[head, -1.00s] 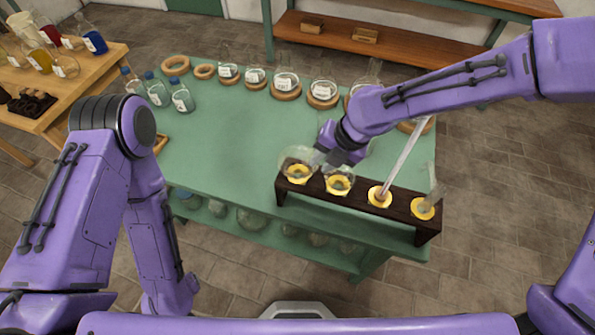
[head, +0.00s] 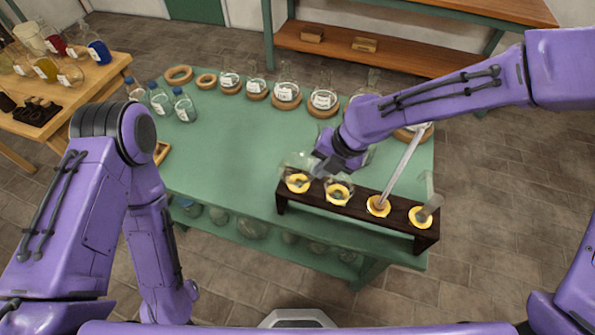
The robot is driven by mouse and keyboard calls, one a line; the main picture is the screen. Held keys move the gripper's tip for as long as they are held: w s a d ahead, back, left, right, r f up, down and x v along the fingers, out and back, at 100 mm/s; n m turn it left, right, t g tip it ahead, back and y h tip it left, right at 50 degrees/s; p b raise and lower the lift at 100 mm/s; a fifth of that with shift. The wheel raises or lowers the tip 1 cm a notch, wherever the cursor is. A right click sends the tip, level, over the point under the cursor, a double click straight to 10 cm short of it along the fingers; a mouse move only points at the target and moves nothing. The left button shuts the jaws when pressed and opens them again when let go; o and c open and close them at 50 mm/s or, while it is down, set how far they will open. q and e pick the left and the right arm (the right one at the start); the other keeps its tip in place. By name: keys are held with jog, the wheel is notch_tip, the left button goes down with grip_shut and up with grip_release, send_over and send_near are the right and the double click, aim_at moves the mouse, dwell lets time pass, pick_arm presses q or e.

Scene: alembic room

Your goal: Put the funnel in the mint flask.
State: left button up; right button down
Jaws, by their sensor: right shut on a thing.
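A dark wooden rack (head: 285,207) with several yellow rings stands at the front right of the green table. A clear glass funnel (head: 294,161) is at the rack's leftmost ring. My right gripper (head: 314,168) is shut on this funnel's right side. The glass is faint, so I cannot tell if it has left its ring. Several clear flasks with white labels, one of them this flask (head: 286,92), stand on cork rings at the back. I cannot tell which is the mint flask; my right arm hides some of them. My left gripper is not in view.
A second clear glass piece (head: 341,187) and a long rod (head: 405,165) stand in the rack close to my right gripper. Blue-capped bottles (head: 184,104) stand at the back left. Empty cork rings (head: 178,74) lie behind them. The middle of the green table (head: 225,150) is clear.

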notch_tip(320, 180, up, 10)
jog(key=p, duration=0.4)
dwell(0.6)
jog(key=shift+d+f, duration=0.15)
jog(key=shift+f, duration=0.05)
